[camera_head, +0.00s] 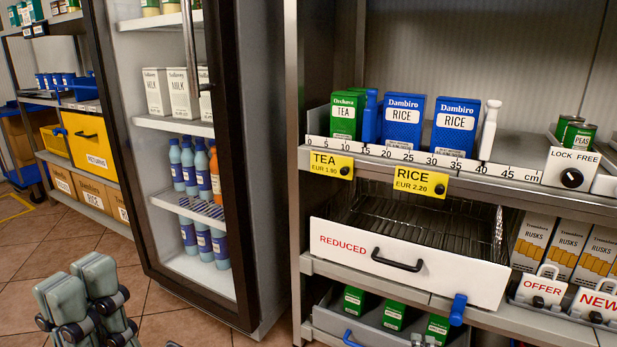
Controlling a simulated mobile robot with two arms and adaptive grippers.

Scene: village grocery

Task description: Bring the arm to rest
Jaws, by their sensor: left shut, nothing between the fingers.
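My left gripper (82,284) shows at the lower left of the head view, with its grey-green padded fingers pointing up. The fingers are close together and hold nothing. It is in front of the tiled floor, apart from the shelves and the fridge. The rest of the left arm is cut off by the lower edge of the picture.
A glass-door fridge (222,250) with cartons and bottles stands behind the gripper. Right of it is a shelf unit (294,150) with tea and rice boxes, and a REDUCED drawer (344,252) that sticks out. Tiled floor (165,325) is clear around the gripper.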

